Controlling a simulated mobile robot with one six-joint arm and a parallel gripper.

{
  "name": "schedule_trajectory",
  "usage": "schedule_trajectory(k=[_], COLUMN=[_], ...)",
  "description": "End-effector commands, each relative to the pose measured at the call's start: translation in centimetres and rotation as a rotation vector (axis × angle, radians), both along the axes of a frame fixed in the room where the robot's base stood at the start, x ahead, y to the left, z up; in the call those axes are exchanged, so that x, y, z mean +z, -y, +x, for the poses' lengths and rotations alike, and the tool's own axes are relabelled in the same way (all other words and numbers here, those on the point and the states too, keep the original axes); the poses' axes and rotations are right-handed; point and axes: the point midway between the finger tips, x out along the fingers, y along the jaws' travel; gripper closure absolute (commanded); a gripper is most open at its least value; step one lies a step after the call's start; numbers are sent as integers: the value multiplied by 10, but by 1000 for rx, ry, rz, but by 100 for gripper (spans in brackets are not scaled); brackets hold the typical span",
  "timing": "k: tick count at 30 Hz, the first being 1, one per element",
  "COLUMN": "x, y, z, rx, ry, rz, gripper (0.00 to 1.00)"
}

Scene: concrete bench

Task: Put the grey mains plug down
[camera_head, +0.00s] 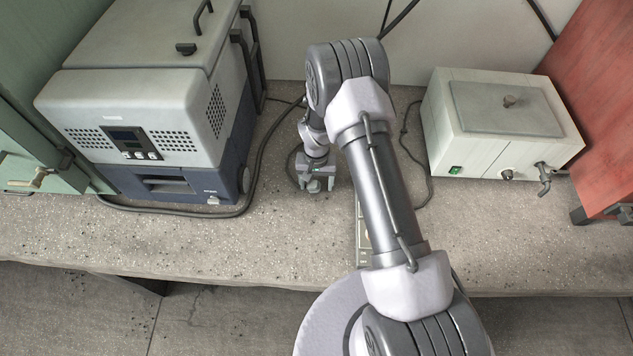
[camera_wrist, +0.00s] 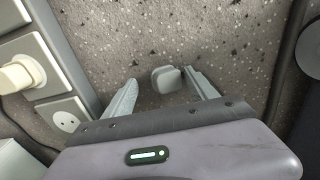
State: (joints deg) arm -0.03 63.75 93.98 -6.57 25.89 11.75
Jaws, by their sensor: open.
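The grey mains plug (camera_wrist: 166,80) shows in the wrist view between my two fingers, closer to the right one. It appears to rest on the speckled concrete bench, with gaps to both fingers. My gripper (camera_wrist: 162,78) is open around it. In the head view my gripper (camera_head: 314,185) points down at the bench, left of my arm's big link. The plug is too small there to tell clearly from the fingertips.
A socket strip (camera_wrist: 66,121) lies left of my fingers, with a cream plug (camera_wrist: 22,74) in it. A grey-blue appliance (camera_head: 150,130) stands left and a white lidded bath (camera_head: 500,120) right. Cables run along the back. Bench front (camera_head: 240,235) is clear.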

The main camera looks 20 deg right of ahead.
Motion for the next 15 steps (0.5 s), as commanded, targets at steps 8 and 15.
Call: schedule_trajectory(k=[8,15], x=[86,123], y=[0,0], z=[2,1], rx=[0,0], ry=[4,1], rz=[0,0], gripper=[33,33])
